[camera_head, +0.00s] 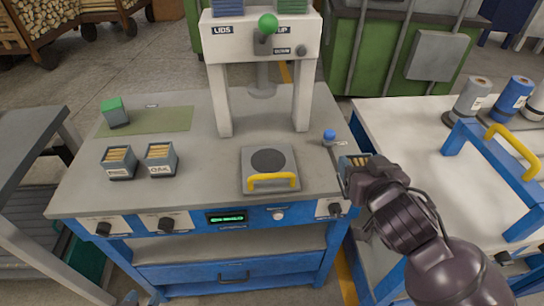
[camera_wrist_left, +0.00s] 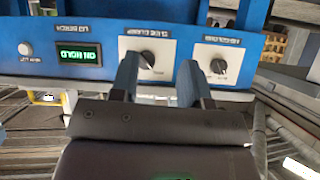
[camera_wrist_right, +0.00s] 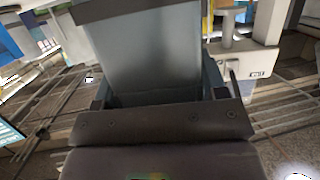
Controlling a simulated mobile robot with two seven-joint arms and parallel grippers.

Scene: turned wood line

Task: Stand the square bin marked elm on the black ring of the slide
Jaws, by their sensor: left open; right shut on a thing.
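A grey square bin with wooden pieces inside (camera_head: 356,160) is held in my right gripper (camera_wrist_right: 158,95), above the right edge of the workbench; I cannot read its mark. In the right wrist view its grey wall (camera_wrist_right: 152,50) fills the space between the fingers. The slide (camera_head: 254,172) is a grey plate with a black ring (camera_head: 268,160) and a yellow handle (camera_head: 272,180); the ring is bare. My left gripper (camera_wrist_left: 157,72) is open and empty, facing the blue front panel with knobs (camera_wrist_left: 146,60).
Two similar filled bins stand at the left of the bench, one at the far left (camera_head: 119,164) and one beside it (camera_head: 161,161). A white press frame (camera_head: 219,100) rises behind the slide. A blue-topped knob (camera_head: 329,135) stands to its right.

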